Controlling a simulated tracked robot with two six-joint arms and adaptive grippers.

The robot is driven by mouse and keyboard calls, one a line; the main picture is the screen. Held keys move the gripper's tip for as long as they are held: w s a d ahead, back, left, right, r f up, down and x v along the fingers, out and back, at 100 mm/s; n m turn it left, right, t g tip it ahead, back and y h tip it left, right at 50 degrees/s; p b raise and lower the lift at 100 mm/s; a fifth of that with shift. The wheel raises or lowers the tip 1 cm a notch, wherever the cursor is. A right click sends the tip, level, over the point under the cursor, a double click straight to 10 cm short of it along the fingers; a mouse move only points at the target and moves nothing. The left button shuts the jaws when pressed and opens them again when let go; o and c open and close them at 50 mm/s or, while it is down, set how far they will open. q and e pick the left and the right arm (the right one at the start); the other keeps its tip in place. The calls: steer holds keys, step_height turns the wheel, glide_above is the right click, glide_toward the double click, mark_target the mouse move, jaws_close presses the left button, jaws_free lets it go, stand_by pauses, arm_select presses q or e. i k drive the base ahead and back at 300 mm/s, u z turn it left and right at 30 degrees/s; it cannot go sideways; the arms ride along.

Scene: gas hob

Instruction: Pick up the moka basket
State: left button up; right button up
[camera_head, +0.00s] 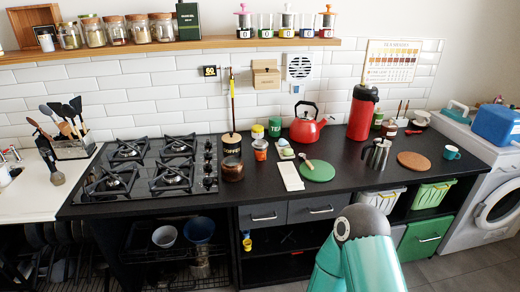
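A silver metal pot with a dark handle (376,153), which looks like a moka pot, stands on the black counter (340,192) at right of centre. I cannot make out a separate moka basket; it may be hidden or too small to tell. Neither of my grippers shows in the head view. A teal and grey arm link of mine rises from the bottom edge, in front of the cabinets.
A gas hob (150,168) fills the counter's left part. Near the middle are a copper pot (232,168), red kettle (306,127) and green round board (317,171). A red flask (361,112), brown round mat (413,161) and teal mug (451,152) stand right.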

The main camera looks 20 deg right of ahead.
mark_target(260, 150)
steer(key=z, duration=0.05)
steer(key=i, duration=0.9)
steer(key=u, duration=0.05)
